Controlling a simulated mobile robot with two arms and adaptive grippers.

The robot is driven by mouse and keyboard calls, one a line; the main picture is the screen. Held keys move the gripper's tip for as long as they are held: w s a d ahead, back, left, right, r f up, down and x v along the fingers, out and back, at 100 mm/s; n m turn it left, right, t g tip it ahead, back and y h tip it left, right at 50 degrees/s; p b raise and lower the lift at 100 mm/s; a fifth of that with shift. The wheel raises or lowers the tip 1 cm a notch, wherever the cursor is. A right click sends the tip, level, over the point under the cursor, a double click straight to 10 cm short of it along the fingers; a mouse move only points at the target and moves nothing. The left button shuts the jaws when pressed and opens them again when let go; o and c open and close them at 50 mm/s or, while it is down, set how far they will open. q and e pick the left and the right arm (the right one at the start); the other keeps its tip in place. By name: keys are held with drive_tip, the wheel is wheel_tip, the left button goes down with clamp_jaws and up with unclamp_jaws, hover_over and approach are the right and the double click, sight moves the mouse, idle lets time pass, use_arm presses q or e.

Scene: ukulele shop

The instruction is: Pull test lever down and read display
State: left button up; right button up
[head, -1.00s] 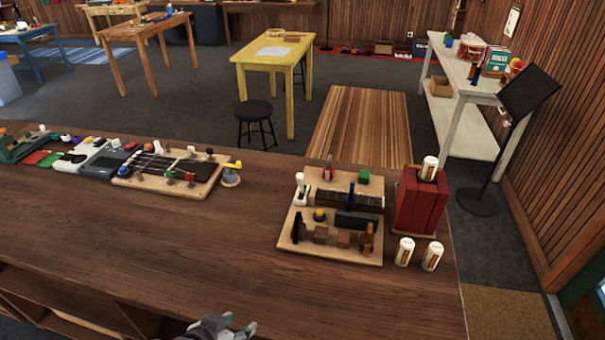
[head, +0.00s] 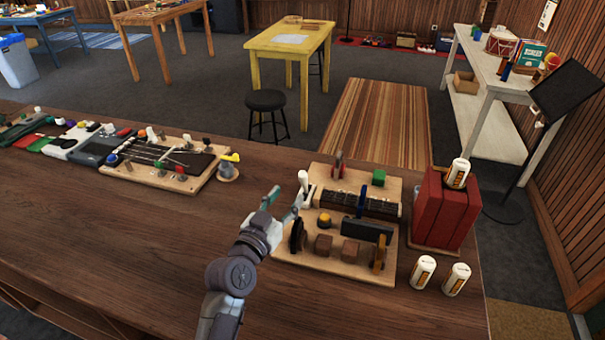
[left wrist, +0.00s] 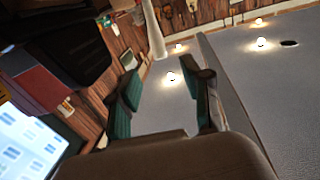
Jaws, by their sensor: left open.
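A wooden board (head: 335,270) on the counter carries several small fittings. A white upright lever (head: 303,187) stands at its left edge; in the left wrist view a white post (left wrist: 153,30), probably this lever, rises beyond the fingertips. A dark tilted panel (head: 367,230) sits on the board; whether it is the display I cannot tell, and no reading shows. My left gripper (head: 284,204) is open and empty, close to the left of the lever's base. Its teal-padded fingers also show in the left wrist view (left wrist: 165,92). My right gripper is out of view.
A red block-like unit (head: 445,212) stands right of the board, a white can on top and two cans (head: 440,275) in front. A stringed board (head: 165,165) and small devices lie left. The wooden counter (head: 150,240) between is clear.

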sight(301, 180)
use_arm(q)
drive_tip(key=p+x, duration=0.1)
drive_tip(key=x, duration=0.6)
drive_tip(key=shift+w+f, duration=0.15)
drive_tip(key=shift+w, duration=0.1)
drive_tip(key=shift+w+d, duration=0.2)
drive_tip(key=shift+w, duration=0.15)
drive_tip(key=shift+w+d, duration=0.15)
drive_tip(key=shift+w, duration=0.3)
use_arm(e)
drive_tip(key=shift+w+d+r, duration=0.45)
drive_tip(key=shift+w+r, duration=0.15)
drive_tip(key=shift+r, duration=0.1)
use_arm(q)
clamp_jaws()
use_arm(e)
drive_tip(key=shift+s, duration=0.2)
